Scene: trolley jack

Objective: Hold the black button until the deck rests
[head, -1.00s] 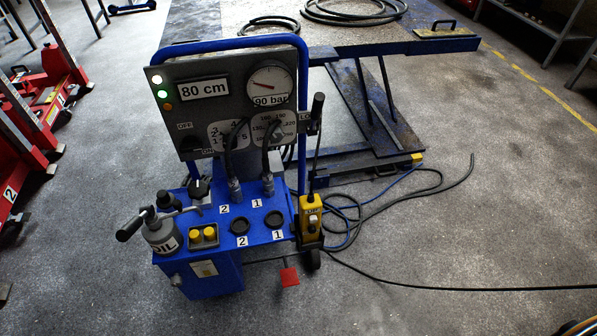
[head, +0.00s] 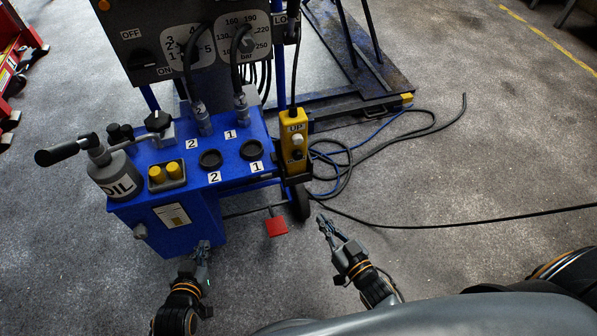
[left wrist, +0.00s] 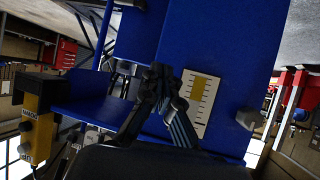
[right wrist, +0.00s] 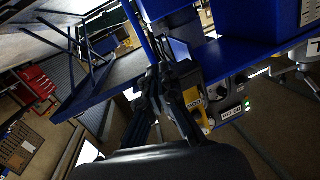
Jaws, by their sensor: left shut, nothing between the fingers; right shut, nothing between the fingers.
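The yellow pendant (head: 293,128) hangs at the right side of the blue hydraulic cart (head: 235,160). It has a label reading UP, a white button (head: 298,139) and a black button (head: 297,155) below. It also shows in the left wrist view (left wrist: 38,112). My left gripper (head: 203,245) is shut and empty in front of the cart's lower body. My right gripper (head: 324,220) is shut and empty, below and right of the pendant, apart from it. The deck is out of the head view; only the lift's blue lower frame (head: 341,65) shows there.
Cables (head: 345,165) lie on the floor right of the cart. A red pedal (head: 276,226) sits low at the cart's front, beside a black wheel (head: 299,203). An oil can (head: 117,175) stands on the cart. Open floor lies to the right.

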